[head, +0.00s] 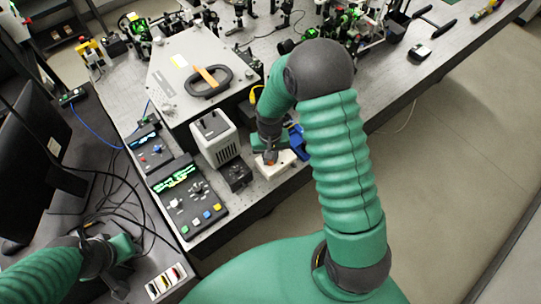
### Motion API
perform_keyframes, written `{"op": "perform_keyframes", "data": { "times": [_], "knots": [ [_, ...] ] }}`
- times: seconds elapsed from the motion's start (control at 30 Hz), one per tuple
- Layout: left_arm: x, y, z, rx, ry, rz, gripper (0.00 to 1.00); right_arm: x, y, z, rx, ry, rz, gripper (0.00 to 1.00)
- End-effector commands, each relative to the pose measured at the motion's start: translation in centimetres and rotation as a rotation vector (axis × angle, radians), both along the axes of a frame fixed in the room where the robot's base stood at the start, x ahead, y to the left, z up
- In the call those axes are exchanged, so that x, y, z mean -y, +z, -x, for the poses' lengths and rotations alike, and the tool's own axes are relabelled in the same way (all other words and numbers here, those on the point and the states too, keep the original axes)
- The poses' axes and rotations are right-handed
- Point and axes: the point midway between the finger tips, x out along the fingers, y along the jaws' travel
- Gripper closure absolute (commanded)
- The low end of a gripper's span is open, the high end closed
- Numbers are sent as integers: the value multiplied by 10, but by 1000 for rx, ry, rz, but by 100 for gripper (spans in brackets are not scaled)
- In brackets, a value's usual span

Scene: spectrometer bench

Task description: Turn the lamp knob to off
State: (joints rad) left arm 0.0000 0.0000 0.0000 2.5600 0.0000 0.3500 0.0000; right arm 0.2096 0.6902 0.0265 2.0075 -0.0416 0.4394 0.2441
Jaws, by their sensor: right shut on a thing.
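My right gripper (270,155) reaches down to a low white box (283,165) at the bench's near edge. It is shut on a small knob on top of the box, which I take for the lamp knob. The fingers and wrist hide most of the knob, so its setting cannot be read. My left gripper (118,284) is low at the lower left, far from the box. It is dark and small, and its fingers are not clear.
A beige vented unit (214,140), a small black block (236,174) and a control panel with coloured buttons (190,203) stand left of the white box. Behind is a large grey housing (180,90). A monitor (38,150) and cables are at left. Floor at right is clear.

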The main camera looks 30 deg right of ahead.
Motion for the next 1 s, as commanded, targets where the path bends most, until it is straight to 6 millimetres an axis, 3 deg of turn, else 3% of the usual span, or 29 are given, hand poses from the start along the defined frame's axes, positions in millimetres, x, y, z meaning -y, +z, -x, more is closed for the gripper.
{"op": "perform_keyframes", "data": {
  "times": [0.4, 0.97, 1.0],
  "knots": [
    [0, 3, 0, 0, 0, 0, 67, -2, -2, 5, -13, 203, -7, 100],
    [0, 3, 0, 0, 0, 0, 67, 0, -2, 6, -14, 230, -6, 100],
    [0, 3, 0, 0, 0, 0, 67, 0, -2, 6, -14, 230, -6, 76]
  ]
}}
